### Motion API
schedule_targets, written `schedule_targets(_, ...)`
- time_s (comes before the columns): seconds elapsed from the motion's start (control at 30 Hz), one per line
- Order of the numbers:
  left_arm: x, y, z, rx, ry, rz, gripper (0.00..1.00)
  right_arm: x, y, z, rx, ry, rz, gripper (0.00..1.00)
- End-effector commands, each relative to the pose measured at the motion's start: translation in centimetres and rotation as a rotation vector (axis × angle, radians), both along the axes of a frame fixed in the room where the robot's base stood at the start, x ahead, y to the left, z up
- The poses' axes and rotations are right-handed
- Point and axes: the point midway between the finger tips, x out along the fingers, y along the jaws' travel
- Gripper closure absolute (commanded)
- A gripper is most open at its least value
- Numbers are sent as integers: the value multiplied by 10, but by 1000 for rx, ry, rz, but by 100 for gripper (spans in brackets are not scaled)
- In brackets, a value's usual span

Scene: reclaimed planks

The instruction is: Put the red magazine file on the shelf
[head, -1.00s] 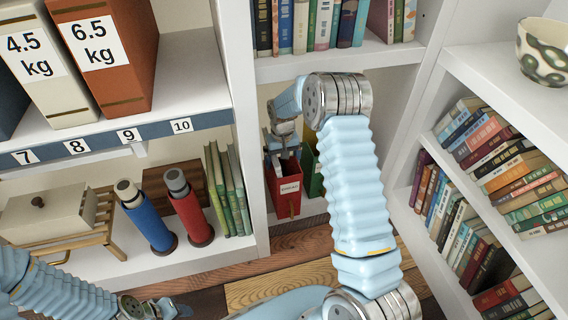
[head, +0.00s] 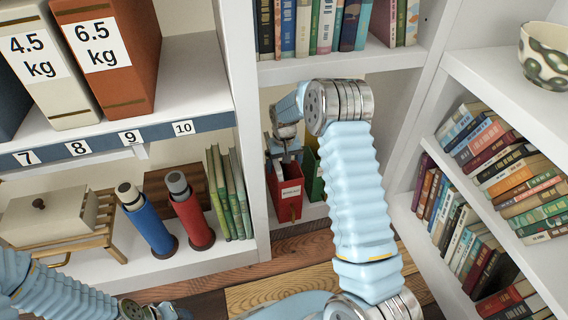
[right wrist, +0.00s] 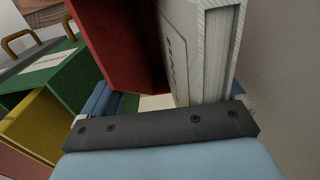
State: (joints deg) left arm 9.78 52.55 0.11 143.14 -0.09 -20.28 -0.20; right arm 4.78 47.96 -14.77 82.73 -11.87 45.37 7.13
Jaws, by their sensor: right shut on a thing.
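The red magazine file (head: 287,197) stands upright at the front of the low bay in the middle, with a pale label on its face. My right gripper (head: 283,156) reaches down from above and is shut on its upper part. In the right wrist view, the red file (right wrist: 112,40) is at the jaws (right wrist: 165,104), with a pale grey-white book (right wrist: 207,50) beside its red wall. I cannot tell whether the file's base rests on the shelf (head: 314,211). My left gripper (head: 170,309) is at the bottom left, partly cut off, its jaws unclear.
A green file (head: 315,176) stands right of the red one, partly hidden by my arm. A yellow file (right wrist: 36,122) shows in the right wrist view. Books fill the shelf above (head: 318,25) and the right bookcase (head: 480,215). Flasks (head: 188,209) stand left.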

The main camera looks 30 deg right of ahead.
Motion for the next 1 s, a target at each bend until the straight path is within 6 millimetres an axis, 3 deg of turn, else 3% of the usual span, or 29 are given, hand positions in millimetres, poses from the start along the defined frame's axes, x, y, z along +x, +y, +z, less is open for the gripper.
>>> schedule_targets(0.17, 0, 0, 0, 0, 0, 0, 57, 0, 0, -1, 0, -1, 0, 72)
schedule_targets(0.2, 0, 0, 0, 0, 0, 0, 57, 0, 0, -1, 0, 0, 0, 3)
schedule_targets(0.23, 0, 0, 0, 0, 0, 0, 57, 0, 0, -1, 0, 0, 0, 0)
schedule_targets(0.57, 0, 0, 0, 0, 0, 0, 57, -1, 0, -3, 0, 5, 0, 0)
schedule_targets(0.73, 0, 0, 9, 0, 0, 0, 57, -1, 0, 10, 0, 3, 0, 0)
schedule_targets(1.0, 0, 0, 10, 0, 0, 0, 57, -53, 13, 7, 1, 5, 1, 0)
